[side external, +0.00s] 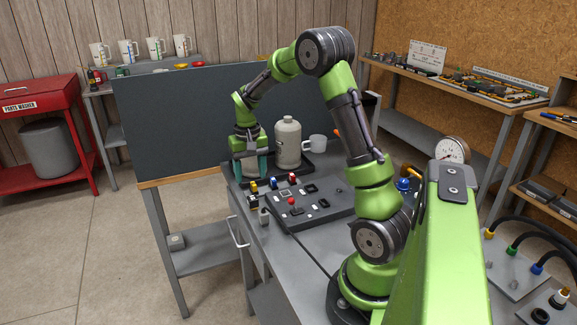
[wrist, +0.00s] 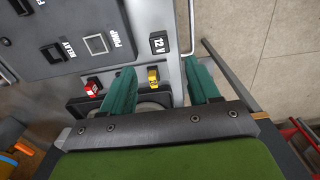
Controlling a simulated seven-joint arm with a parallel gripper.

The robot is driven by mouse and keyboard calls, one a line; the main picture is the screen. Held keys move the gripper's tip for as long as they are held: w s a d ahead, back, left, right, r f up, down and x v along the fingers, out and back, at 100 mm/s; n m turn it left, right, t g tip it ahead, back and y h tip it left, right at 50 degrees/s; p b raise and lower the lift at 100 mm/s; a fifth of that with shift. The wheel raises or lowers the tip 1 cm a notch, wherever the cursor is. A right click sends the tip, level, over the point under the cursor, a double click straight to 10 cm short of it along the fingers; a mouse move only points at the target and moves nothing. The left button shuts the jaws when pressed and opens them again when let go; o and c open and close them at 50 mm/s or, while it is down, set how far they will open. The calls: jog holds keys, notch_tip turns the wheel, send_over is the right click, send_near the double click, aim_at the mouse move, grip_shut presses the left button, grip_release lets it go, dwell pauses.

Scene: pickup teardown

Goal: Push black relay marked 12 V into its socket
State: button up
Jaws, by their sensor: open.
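The black relay with a white 12 V label (wrist: 158,43) lies on the grey bench top in the wrist view, to the right of the dark board. The dark board (wrist: 75,20) has recessed places; the square black socket beside the word RELAY (wrist: 50,53) looks empty. The board also shows in the side view (side external: 325,212). My gripper (wrist: 160,80) is open, its teal fingers apart, with the relay beyond their tips. In the side view my gripper (side external: 250,178) points down at the bench's far end. I cannot single out the relay in the side view.
A yellow part (wrist: 153,77) shows between my fingers in the wrist view, and a red part (wrist: 90,87) lies left of them. A dark panel (side external: 180,120) rises behind.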

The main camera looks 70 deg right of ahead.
aim_at(252, 196)
notch_tip(252, 196, down, 9)
jog(key=shift+f, duration=0.1)
dwell(0.4)
grip_shut()
dwell(0.4)
jog(key=shift+r, duration=0.3)
jog(key=shift+r, duration=0.8)
jog(key=shift+r, duration=2)
